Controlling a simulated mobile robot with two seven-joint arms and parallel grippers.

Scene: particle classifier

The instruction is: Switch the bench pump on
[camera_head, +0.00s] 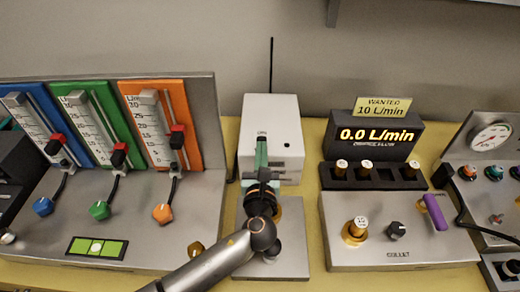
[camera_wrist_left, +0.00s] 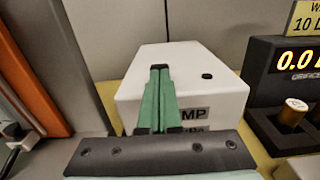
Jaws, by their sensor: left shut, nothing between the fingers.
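The bench pump (camera_head: 285,115) is a white box at the back of the yellow bench, left of the flow display. My right gripper is not in view.
The flow display (camera_head: 376,137) reads 0.0 L/min, under a yellow card (camera_head: 383,107) saying wanted 10 L/min. A knob panel (camera_head: 440,255) with a purple lever stands front right. A panel of coloured flow meters (camera_head: 205,185) stands left. A gauge panel (camera_head: 465,145) is far right.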

